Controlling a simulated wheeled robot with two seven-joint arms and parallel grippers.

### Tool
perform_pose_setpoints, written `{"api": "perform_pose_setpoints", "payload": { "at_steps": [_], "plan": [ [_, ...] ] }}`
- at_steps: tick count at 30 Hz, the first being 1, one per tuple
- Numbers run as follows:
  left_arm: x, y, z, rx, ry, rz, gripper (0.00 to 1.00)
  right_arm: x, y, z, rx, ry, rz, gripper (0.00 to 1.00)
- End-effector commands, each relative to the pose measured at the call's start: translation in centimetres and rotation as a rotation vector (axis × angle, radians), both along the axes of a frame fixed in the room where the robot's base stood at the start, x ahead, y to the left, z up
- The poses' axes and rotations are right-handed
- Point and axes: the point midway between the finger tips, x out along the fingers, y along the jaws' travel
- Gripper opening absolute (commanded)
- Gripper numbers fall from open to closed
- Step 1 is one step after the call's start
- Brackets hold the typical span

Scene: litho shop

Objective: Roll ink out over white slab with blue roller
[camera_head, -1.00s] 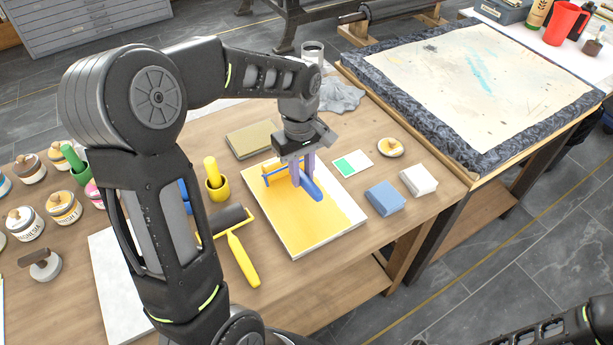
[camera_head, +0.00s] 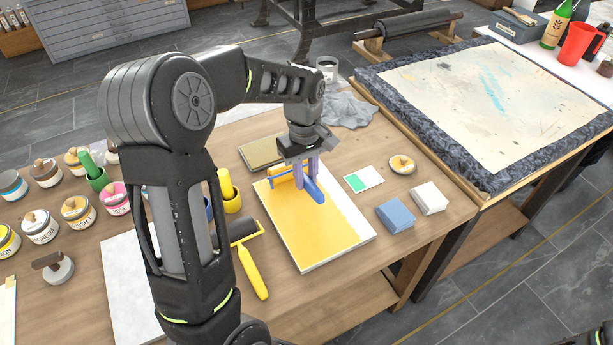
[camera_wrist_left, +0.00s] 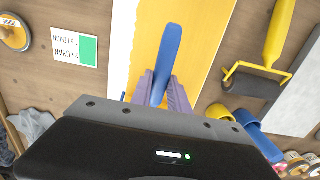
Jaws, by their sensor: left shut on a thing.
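My left gripper (camera_head: 308,184) is shut on the blue roller (camera_head: 316,193), holding its handle over the far part of the white slab (camera_head: 357,218). The handle also shows between the fingers in the left wrist view (camera_wrist_left: 167,55). The roller's drum, yellow with ink, is partly hidden by the gripper near the slab's far edge; I cannot tell whether it touches. Yellow ink (camera_head: 310,228) covers most of the slab, leaving a white strip along its right side. My right gripper is not in view.
A yellow-handled roller (camera_head: 253,272) lies left of the slab, beside a paler slab (camera_head: 128,290). Ink cans stand at the left. A colour card (camera_head: 364,179), a blue block (camera_head: 395,215) and a white block (camera_head: 429,198) lie to the right.

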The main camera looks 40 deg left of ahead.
Motion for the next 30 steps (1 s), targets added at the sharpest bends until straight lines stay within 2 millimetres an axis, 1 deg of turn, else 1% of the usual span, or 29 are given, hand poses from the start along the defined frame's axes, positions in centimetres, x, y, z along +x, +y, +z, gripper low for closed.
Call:
{"api": "perform_pose_setpoints", "payload": {
  "at_steps": [1,6,10,22,26,30],
  "plan": [
    [0.1,0.0,0.6,0.0,-0.002,0.0,0.0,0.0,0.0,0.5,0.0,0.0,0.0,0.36],
    [0.1,0.0,2.3,0.001,-0.003,0.0,0.0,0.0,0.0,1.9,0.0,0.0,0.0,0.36],
    [0.1,0.0,3.0,0.001,-0.003,0.001,0.0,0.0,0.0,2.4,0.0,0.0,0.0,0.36],
    [0.2,0.0,2.9,0.001,-0.002,0.0,0.0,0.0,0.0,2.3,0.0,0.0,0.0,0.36],
    [1.0,-0.4,2.5,0.001,-0.003,-0.001,0.0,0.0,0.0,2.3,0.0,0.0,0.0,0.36],
    [2.3,-1.2,1.9,0.0,-0.001,-0.002,0.0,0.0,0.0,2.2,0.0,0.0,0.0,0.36]
  ]
}}
